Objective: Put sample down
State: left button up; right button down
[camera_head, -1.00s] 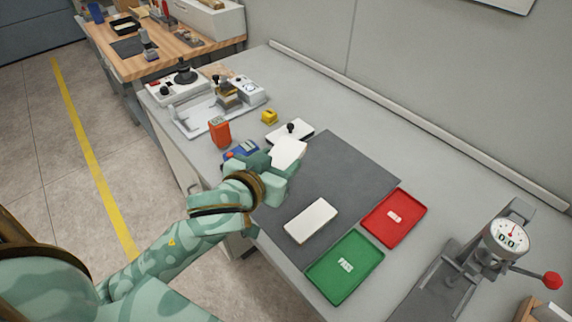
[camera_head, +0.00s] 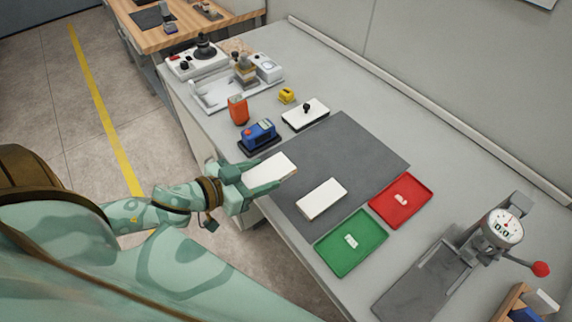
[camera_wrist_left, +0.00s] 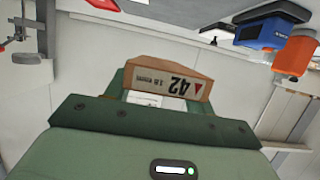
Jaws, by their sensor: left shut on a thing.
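My left gripper (camera_head: 258,180) is shut on a white-topped sample (camera_head: 270,166), holding it by its near end at the left edge of the dark grey mat (camera_head: 345,145). I cannot tell whether the sample touches the mat. In the left wrist view, the held sample's brown edge (camera_wrist_left: 150,73) shows between the fingers, with a label reading 42 and 18 mm. A second white sample (camera_head: 321,200) lies flat on the mat, to the right of the held one. My right gripper is not in view.
A green PASS tray (camera_head: 330,262) and a red tray (camera_head: 420,191) lie right of the mat. A blue device (camera_head: 259,134), an orange device (camera_head: 238,110) and a white plate with a knob (camera_head: 297,120) stand behind-left. A dial-gauge stand (camera_head: 503,228) is far right. The mat's upper middle is clear.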

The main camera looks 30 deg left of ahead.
aim_at(276, 155)
pick_arm(q)
jog(key=w+f, duration=0.1)
jog(key=w, duration=0.2)
jog(key=w+a+f+b, duration=0.1)
jog(key=w+f, duration=0.1)
jog(key=w, duration=0.1)
jog(key=w+a+f+b, duration=0.1)
jog(key=w, duration=0.2)
jog(key=shift+w+f, duration=0.25)
jog(key=shift+w, duration=0.1)
jog(key=w+f+b, duration=0.1)
jog(key=f, duration=0.1)
jog(key=w+f+b, duration=0.1)
jog(key=f, duration=0.1)
jog(key=shift+w+a, duration=0.15)
jog(key=shift+w, duration=0.25)
jog(key=shift+w+f, duration=0.2)
jog(key=shift+f, duration=0.05)
jog(key=shift+w+a+f+b, duration=0.1)
jog(key=shift+w+f+b, duration=0.2)
jog(key=shift+f, duration=0.6)
jog(key=shift+w+f+b, duration=0.2)
jog(key=shift+f+b, duration=0.1)
jog(key=shift+f, duration=0.6)
jog(key=shift+f, duration=0.2)
jog(key=o, duration=1)
